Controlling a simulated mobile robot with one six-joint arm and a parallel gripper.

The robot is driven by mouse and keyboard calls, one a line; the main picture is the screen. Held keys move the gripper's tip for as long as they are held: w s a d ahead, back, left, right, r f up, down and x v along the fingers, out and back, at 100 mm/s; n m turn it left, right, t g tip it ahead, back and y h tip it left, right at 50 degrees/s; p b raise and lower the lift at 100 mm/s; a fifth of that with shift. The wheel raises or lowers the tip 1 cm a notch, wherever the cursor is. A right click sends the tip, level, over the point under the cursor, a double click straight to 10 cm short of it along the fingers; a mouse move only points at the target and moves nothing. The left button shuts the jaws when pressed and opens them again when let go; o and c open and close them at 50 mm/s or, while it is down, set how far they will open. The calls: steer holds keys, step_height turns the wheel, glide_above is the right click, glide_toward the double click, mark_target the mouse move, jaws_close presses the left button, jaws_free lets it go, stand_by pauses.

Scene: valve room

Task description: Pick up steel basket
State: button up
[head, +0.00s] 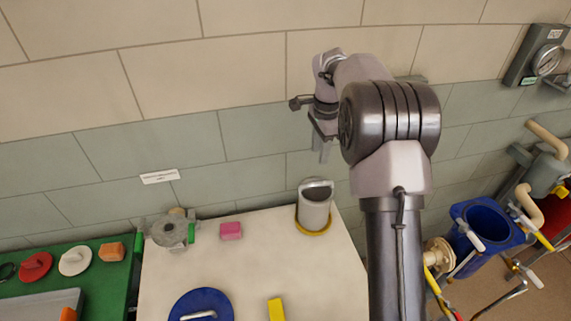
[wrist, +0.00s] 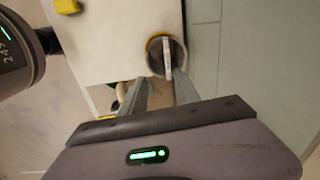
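The steel basket (head: 314,212) is a grey cylinder with an upright arched handle, standing in a yellow ring at the back right of the pale table (head: 255,265). In the wrist view the basket (wrist: 179,48) is seen from above, its light handle crossing the dark opening. My gripper (head: 324,155) is open and empty, pointing down above the basket and apart from it. In the wrist view the two fingers of my gripper (wrist: 159,92) are spread, with the basket beyond their tips. The basket's lower part is partly hidden by the ring.
A pink block (head: 231,231), a grey metal fitting (head: 170,230), a blue disc with a handle (head: 201,305) and a yellow block (head: 276,309) are on the table. A tiled wall (head: 250,165) stands close behind. A blue bucket (head: 485,240) and pipes are at the right.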

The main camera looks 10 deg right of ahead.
steer(key=m, duration=0.1)
glide_above(317, 183)
step_height(317, 183, down, 4)
steer(key=shift+g, duration=0.3)
steer(key=f+b, duration=0.1)
steer(key=f, duration=0.3)
steer(key=f+b, duration=0.1)
steer(key=f, duration=0.3)
steer(key=s+f+b, duration=0.1)
steer(key=f, duration=0.3)
steer(key=shift+a, duration=0.25)
steer(key=f, duration=0.2)
steer(key=f+b, duration=0.1)
steer(key=f, duration=0.1)
steer(key=f+b, duration=0.1)
steer(key=shift+w+d+f, duration=0.15)
steer(key=shift+w+f, duration=0.25)
steer(key=shift+r, duration=0.2)
steer(key=shift+c, duration=0.7)
jaws_close()
